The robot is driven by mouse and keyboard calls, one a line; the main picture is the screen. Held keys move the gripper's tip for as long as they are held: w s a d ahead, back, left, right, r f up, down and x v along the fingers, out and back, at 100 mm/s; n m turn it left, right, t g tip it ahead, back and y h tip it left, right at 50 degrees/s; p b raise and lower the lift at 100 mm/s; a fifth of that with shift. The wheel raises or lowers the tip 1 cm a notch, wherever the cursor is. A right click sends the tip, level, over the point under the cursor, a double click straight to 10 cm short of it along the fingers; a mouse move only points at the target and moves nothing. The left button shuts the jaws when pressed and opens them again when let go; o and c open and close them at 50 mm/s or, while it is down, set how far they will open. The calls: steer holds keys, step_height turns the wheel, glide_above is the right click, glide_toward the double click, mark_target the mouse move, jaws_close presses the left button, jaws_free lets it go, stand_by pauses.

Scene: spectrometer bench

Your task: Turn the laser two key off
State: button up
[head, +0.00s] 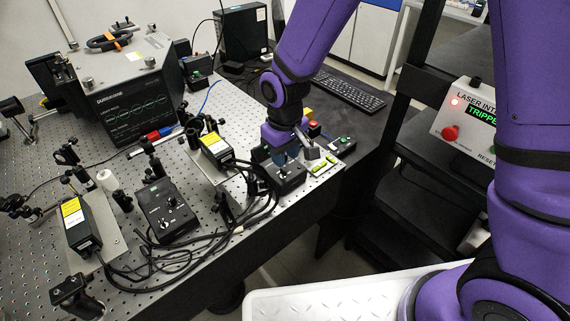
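Two black laser controller boxes stand on the optical bench. The near one (165,212) is fully in view, with a key switch on its top. The other controller (291,184) is at the bench's right edge, partly hidden by my gripper. Which is laser two I cannot read. My gripper (284,158) points down at the top of the right controller, at or just above it. Its fingers are small and dark here, so the gap between them and any contact with the key cannot be made out. The key on that box is hidden.
Black laser heads with yellow labels (75,217) (214,146) and loose black cables lie beside the controllers. A small box with a red button (314,129) is close behind my gripper. A keyboard (346,90) lies behind.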

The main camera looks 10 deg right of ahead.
mark_target(285, 171)
steer(key=shift+r, duration=2.75)
steer(key=s+d+r+m+t, duration=0.1)
steer(key=s+d+r+m, duration=0.15)
steer(key=d+r, duration=0.55)
steer(key=s+d+r+m+t, duration=0.1)
steer(key=s+d+r+t, duration=0.15)
steer(key=d+r, duration=0.55)
steer(key=s+d+r+m+t, duration=0.1)
steer(key=s+d+r, duration=0.2)
steer(key=s, duration=0.3)
steer(key=s+d+r+m, duration=0.2)
steer(key=s+d+r, duration=0.1)
steer(key=s+d, duration=0.2)
steer(key=shift+s+d+r+t, duration=0.3)
steer(key=shift+s+r+t, duration=0.1)
steer(key=shift+s, duration=0.8)
steer(key=shift+m, duration=0.25)
